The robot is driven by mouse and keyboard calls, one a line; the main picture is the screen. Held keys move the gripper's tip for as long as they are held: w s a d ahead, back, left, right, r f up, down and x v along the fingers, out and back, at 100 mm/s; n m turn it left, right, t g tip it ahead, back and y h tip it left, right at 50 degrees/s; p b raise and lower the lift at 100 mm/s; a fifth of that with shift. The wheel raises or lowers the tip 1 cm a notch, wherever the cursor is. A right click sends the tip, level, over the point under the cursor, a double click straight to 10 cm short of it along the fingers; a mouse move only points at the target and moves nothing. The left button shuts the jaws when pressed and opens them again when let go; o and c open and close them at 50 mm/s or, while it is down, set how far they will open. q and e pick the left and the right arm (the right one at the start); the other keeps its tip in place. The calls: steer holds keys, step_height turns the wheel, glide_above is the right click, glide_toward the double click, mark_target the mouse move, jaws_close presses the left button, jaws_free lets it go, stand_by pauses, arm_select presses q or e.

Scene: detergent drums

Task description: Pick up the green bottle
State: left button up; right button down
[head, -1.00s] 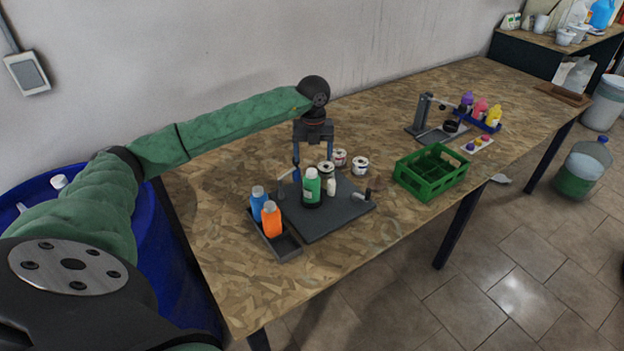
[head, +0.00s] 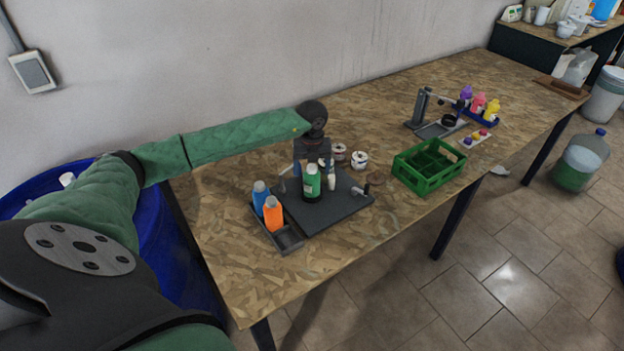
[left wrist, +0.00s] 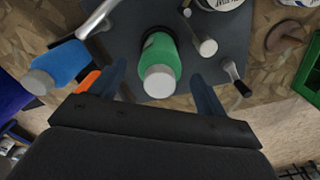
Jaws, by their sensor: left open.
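The green bottle (head: 311,184), with a white cap and a label, stands upright on the dark grey board (head: 340,208) on the table. It also shows in the left wrist view (left wrist: 159,58), cap toward the camera. My left gripper (head: 308,172) is just behind the bottle in the head view, its fingers partly hidden by it. In the left wrist view the two blue-grey fingers (left wrist: 160,82) are spread apart, one on each side of the bottle, with gaps between. The gripper is open and holds nothing. My right gripper is not in view.
A blue bottle (head: 260,193) and an orange bottle (head: 272,213) stand in a grey tray (head: 290,240) at the left. White tins (head: 359,159) stand behind the board. A green crate (head: 428,183) stands to the right. The front of the table is clear.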

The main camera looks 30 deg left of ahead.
arm_select(q)
steer(key=shift+f, duration=0.2)
jaws_close()
stand_by(0.3)
steer(key=shift+r, duration=0.1)
